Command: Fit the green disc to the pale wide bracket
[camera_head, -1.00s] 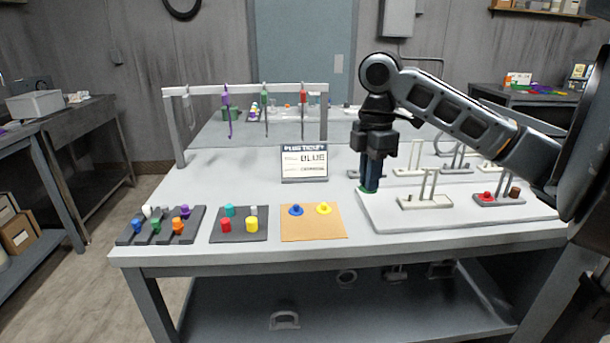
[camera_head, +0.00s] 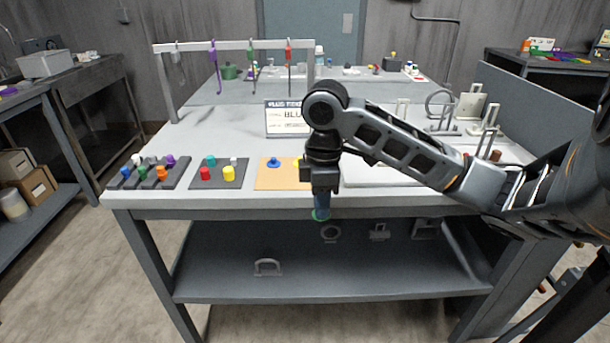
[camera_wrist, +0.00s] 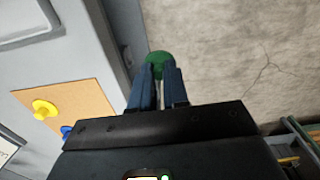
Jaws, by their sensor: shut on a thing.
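My gripper (camera_head: 321,208) is shut on the green disc (camera_head: 321,215) and holds it at the fingertips, in front of the table's front edge. In the wrist view the round green disc (camera_wrist: 158,58) shows between the two blue fingers, with bare floor behind it. Pale uprights of brackets show beyond my arm, one pair at the back (camera_head: 401,111) and one at the right (camera_head: 489,118). My arm hides part of the bracket area, and I cannot tell which bracket is the pale wide one.
The table's front edge (camera_head: 230,205) lies just behind my gripper. A tan mat (camera_head: 272,179) with blue and yellow pieces and dark trays of coloured plugs stand to the left. A hook rail (camera_head: 240,46) and the ticket sign (camera_head: 285,118) are farther back. A lower shelf (camera_head: 340,280) sits below.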

